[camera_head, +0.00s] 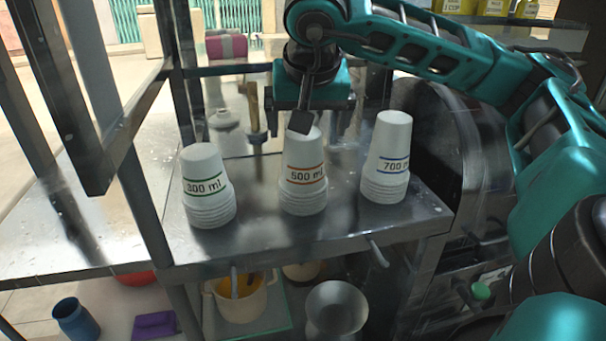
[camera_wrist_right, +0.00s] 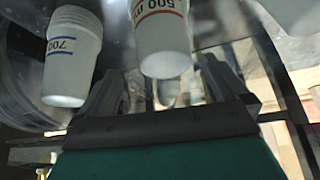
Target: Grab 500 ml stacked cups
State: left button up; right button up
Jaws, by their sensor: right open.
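The 500 ml stacked cups (camera_head: 304,180) stand upside down in the middle of the steel shelf, white with an orange band. My right gripper (camera_head: 302,120) is open, its visible finger at the top of this stack. In the right wrist view the 500 ml stack (camera_wrist_right: 163,42) appears between the two fingers of the right gripper (camera_wrist_right: 162,70), lined up with the gap. Whether a finger touches the cup is unclear. My left gripper is not in view.
The 300 ml stack (camera_head: 206,187) stands to the left and the 700 ml stack (camera_head: 387,163) to the right on the same steel shelf (camera_head: 260,238). A metal post (camera_head: 150,190) rises at the shelf's left end. The dark press machine (camera_head: 440,150) stands at right.

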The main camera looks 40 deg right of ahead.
aim_at(303, 168)
jog(key=x, duration=0.4)
jog(key=shift+w+a+f, duration=0.25)
jog(key=shift+f, duration=0.05)
jog(key=shift+w+d+f, duration=0.1)
jog(key=shift+w+f, duration=0.05)
jog(key=shift+f, duration=0.05)
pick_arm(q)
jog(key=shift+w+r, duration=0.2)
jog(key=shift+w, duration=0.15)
pick_arm(e)
jog(key=shift+c, duration=0.3)
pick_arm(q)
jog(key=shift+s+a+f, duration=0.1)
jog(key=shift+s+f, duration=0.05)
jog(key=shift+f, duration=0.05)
pick_arm(e)
jog(key=c, duration=1.4)
